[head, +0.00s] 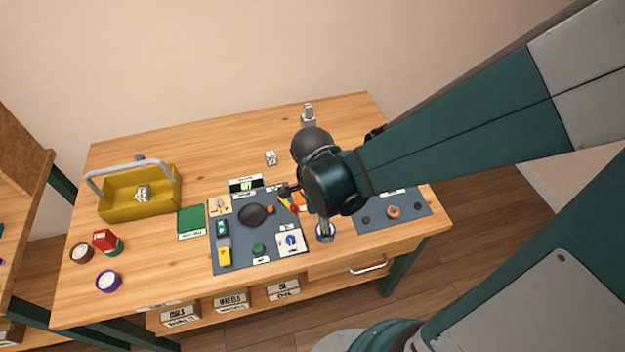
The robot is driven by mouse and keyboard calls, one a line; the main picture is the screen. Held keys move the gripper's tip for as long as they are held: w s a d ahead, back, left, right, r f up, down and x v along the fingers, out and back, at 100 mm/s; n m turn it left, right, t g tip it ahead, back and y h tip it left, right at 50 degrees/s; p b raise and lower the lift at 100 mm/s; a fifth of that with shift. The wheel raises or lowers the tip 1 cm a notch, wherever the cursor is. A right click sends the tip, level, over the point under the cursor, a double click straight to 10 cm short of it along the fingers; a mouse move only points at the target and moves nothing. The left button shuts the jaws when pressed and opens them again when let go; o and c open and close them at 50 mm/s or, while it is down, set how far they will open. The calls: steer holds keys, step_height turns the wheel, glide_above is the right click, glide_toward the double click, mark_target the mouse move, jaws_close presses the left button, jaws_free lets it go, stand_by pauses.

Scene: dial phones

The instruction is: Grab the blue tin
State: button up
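A small round tin with a blue rim (318,238) sits near the front edge of the wooden table, right of the grey-blue mat. My gripper (325,222) is at the end of the dark teal arm, over this tin. A grey finger-like part points down at the tin and covers part of it. My wrist hides most of the fingers, so I cannot tell whether they are open or touch the tin. Another round tin, purple-blue with a pale top (109,281), stands at the table's front left, well away from my gripper.
The mat (233,262) holds several small items, including a dark round dish (252,215). A second mat (412,213) with an orange ring lies right. A yellow tool carrier (140,203), red can (104,240) and brown tin (81,253) stand left.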

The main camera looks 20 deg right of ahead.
stand_by(0.3)
steer(key=shift+d+f+b, duration=0.2)
steer(key=shift+f+b, duration=0.8)
steer(key=shift+f, duration=1.6)
steer(key=c, duration=1)
